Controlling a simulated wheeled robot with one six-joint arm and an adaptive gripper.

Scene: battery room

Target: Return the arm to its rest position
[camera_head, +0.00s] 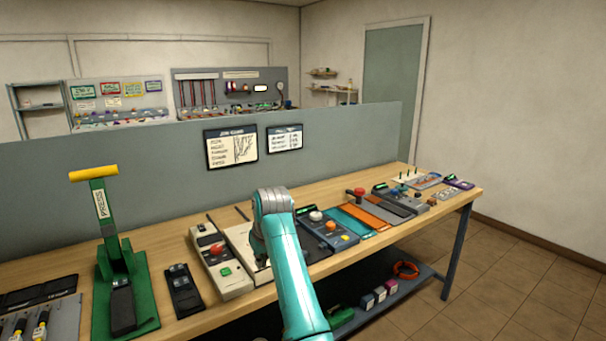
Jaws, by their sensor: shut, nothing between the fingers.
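My teal arm (292,270) rises from the bottom edge, slightly right of the middle, and reaches over the front of the workbench (345,262). Its rounded joint (270,200) is at the top, above the bench top. A dark part shows beside the arm just below this joint, too small to make out. My gripper cannot be made out; it is hidden behind the arm or outside the picture. The arm covers part of the devices in the middle of the bench.
A green press with a yellow handle (94,172) stands tall at the left. A grey box with a red button (218,262) lies left of the arm, a blue control box (328,232) right of it. A grey partition (335,130) runs behind. The floor at right (490,270) is clear.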

